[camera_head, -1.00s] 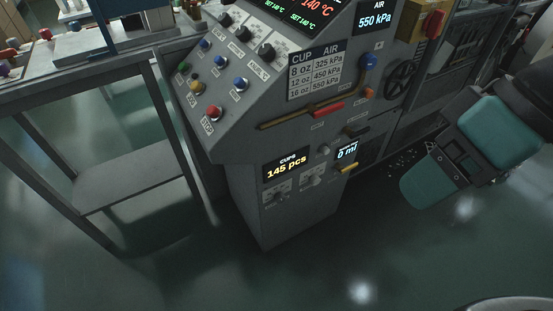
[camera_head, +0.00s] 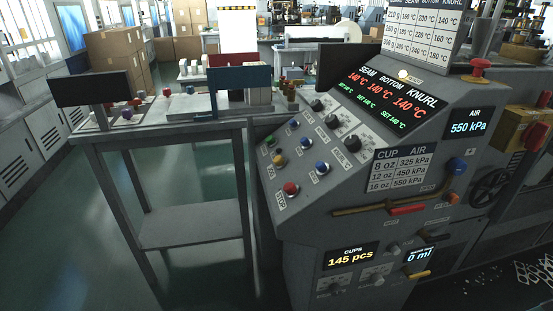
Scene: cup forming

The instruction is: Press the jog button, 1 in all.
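The control panel (camera_head: 350,190) of the grey machine stands right of centre, with a sloped face. On its left part are small push buttons: a green one (camera_head: 269,141), a yellow one (camera_head: 280,160), an upper blue one (camera_head: 294,123), a middle blue one (camera_head: 306,142), a lower blue one (camera_head: 322,167) and a red one (camera_head: 291,188). The small labels are too blurred to tell surely which is the jog button. Nothing covers these buttons. My gripper is not in view.
Black knobs (camera_head: 332,121) sit beside the buttons. A red-handled lever (camera_head: 407,209) crosses the panel's lower edge. A grey table (camera_head: 160,131) with coloured pieces stands to the left. The floor (camera_head: 75,240) at left is clear.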

